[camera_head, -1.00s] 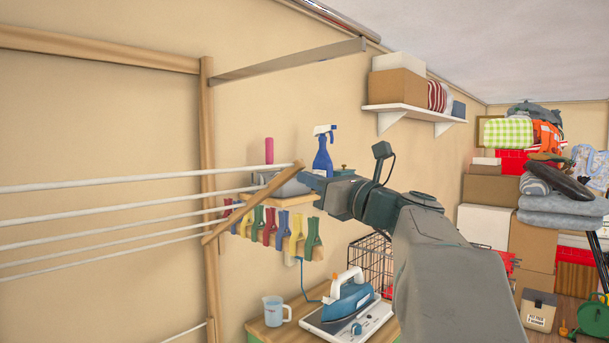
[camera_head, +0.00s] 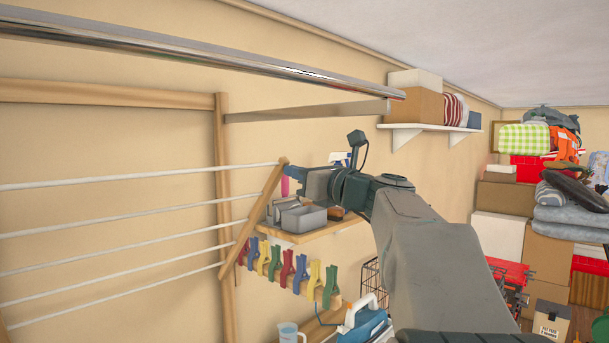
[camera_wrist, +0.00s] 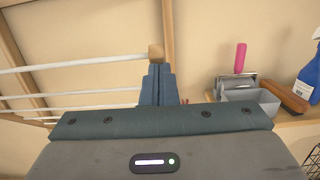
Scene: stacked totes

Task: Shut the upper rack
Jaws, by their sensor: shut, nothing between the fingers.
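The upper rack is a folding wooden drying frame with white rods (camera_head: 120,222) on the left of the head view. Its wooden side bar (camera_head: 252,222) slants out from the upright wall frame (camera_head: 222,150), so the rack stands partly tilted out. My gripper (camera_head: 289,172) is at the upper end of that side bar, with its blue fingers shut and empty. In the wrist view the fingers (camera_wrist: 157,85) are pressed close together just below the bar's wooden end (camera_wrist: 156,52). They look in contact with it or very near; I cannot tell exactly.
A chrome rail (camera_head: 200,60) crosses overhead. A small wooden shelf (camera_head: 318,231) behind my gripper holds a grey tin (camera_head: 303,218), and colored clothespins (camera_head: 288,268) hang under it. A blue iron (camera_head: 368,325) is below. Boxes and folded cloths fill the right.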

